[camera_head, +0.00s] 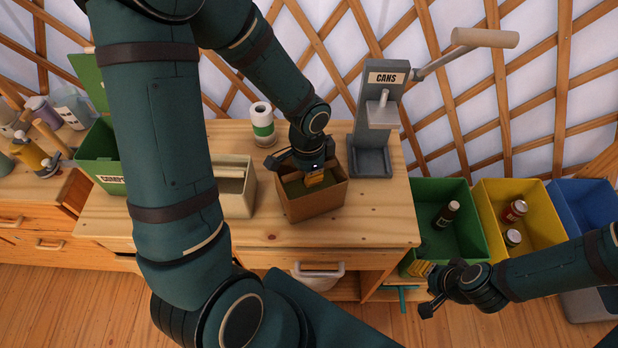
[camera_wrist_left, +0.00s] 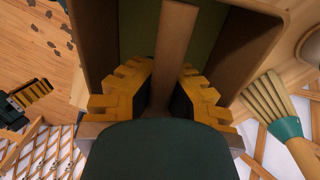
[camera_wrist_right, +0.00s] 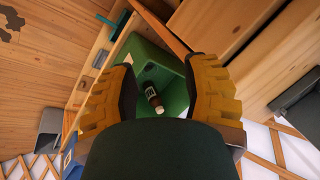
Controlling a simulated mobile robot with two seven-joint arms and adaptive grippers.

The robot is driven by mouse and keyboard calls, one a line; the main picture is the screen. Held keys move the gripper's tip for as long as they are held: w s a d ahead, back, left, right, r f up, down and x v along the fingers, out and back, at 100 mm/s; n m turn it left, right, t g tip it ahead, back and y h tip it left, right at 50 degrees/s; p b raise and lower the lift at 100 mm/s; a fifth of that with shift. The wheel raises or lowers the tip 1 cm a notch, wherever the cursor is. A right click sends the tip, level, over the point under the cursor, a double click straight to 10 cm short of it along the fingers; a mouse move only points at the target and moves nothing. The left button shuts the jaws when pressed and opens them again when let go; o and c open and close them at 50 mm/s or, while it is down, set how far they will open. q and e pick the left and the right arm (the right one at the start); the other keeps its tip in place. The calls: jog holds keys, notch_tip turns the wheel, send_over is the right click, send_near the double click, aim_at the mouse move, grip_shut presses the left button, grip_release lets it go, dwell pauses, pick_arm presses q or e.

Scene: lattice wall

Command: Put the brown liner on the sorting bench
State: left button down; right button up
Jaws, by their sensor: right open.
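The brown liner (camera_head: 305,208) is an open box with a green inside, upright on or just over the wooden sorting bench (camera_head: 370,220), between the pale bin and the can press. My left gripper (camera_head: 313,178) reaches down into its top. In the left wrist view, my left gripper (camera_wrist_left: 168,95) has its yellow fingers closed on both sides of the liner's brown bar (camera_wrist_left: 172,45). Whether the liner's base touches the bench cannot be told. My right gripper (camera_head: 443,285) is open and empty, low in front of the green bin; its fingers also show in the right wrist view (camera_wrist_right: 160,90).
A pale bin (camera_head: 238,190) and a green-banded roll (camera_head: 262,125) stand on the bench. The grey can press (camera_head: 372,160) is at its right. Green (camera_head: 425,210), yellow (camera_head: 530,215) and blue (camera_head: 590,205) bins stand right of the bench. A green box (camera_head: 95,160) is at the left.

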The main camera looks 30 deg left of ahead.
pick_arm(q)
jog(key=shift+w+f, duration=0.1)
jog(key=shift+f, duration=0.4)
jog(key=shift+f, duration=0.1)
jog(key=c, duration=1.1)
grip_release()
jog(key=shift+c, duration=0.2)
